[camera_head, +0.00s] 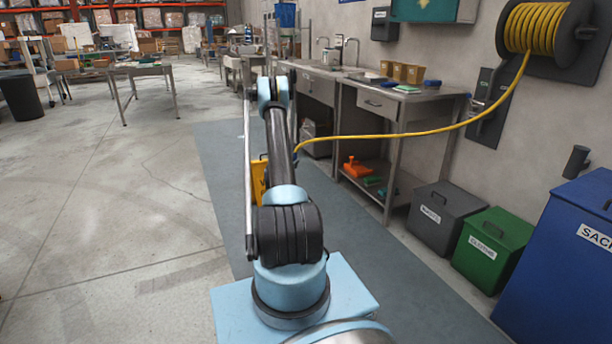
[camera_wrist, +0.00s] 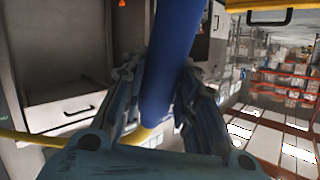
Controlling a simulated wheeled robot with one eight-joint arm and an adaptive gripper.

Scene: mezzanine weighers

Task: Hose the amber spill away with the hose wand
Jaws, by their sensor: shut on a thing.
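The hose wand (camera_wrist: 172,50) shows in the wrist view as a thick blue tube slanting up and out of the top of the picture. My gripper (camera_wrist: 160,88) is shut on it, with a finger on either side. The yellow hose (camera_head: 410,134) hangs from the wall reel (camera_head: 545,30) and runs left until it passes behind my arm in the head view. It also shows at lower left in the wrist view (camera_wrist: 30,137). My gripper is hidden behind the arm in the head view. I see no amber spill in either view.
Steel benches (camera_head: 370,84) stand along the right wall. A grey bin (camera_head: 440,212), a green bin (camera_head: 490,247) and a large blue bin (camera_head: 560,265) stand at right. A yellow object (camera_head: 258,181) is partly hidden beside my arm. Open concrete floor (camera_head: 110,220) lies left.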

